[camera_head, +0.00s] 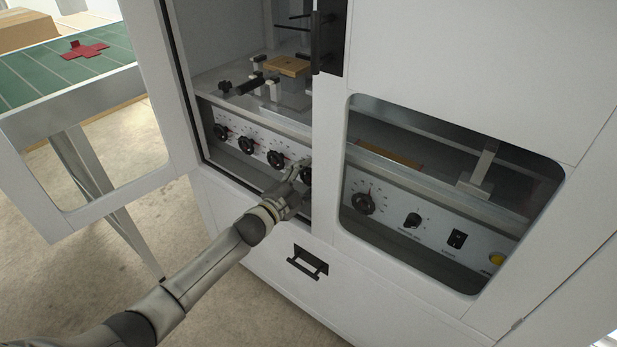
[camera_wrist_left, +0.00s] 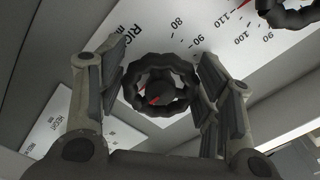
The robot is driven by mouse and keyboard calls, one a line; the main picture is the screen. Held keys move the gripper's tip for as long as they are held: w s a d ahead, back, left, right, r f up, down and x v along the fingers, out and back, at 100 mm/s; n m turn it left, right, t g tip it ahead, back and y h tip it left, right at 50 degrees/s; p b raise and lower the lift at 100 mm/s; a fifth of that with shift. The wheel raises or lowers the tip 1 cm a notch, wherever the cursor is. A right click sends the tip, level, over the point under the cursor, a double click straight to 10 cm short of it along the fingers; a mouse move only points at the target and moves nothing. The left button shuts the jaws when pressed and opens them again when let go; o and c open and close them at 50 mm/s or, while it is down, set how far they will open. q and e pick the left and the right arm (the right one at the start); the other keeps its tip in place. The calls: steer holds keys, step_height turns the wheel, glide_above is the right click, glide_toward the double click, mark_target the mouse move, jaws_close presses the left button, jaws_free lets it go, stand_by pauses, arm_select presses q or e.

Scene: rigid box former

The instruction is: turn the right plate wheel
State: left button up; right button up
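The right plate wheel is a black ribbed hand wheel (camera_wrist_left: 161,86) with a red mark near its hub. In the left wrist view it sits in front of a white scale panel lettered "RIGHT", with the rest of that word line hidden. My left gripper (camera_wrist_left: 160,72) is open, with one finger on each side of the wheel and narrow gaps to its rim. In the head view my left gripper (camera_head: 297,175) reaches through the open door to the last wheel (camera_head: 306,176) of the row, which it partly hides. My right gripper is not in view.
More black wheels (camera_head: 247,145) stand in a row to the left on the white panel. Another black wheel (camera_wrist_left: 290,14) is at the wrist view's top right. The open door (camera_head: 160,90) is left of my arm; a closed windowed door (camera_head: 450,290) is close on the right.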

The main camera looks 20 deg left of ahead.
arm_select(q)
steer(key=shift+o, duration=0.8)
steer(key=v, duration=1.2)
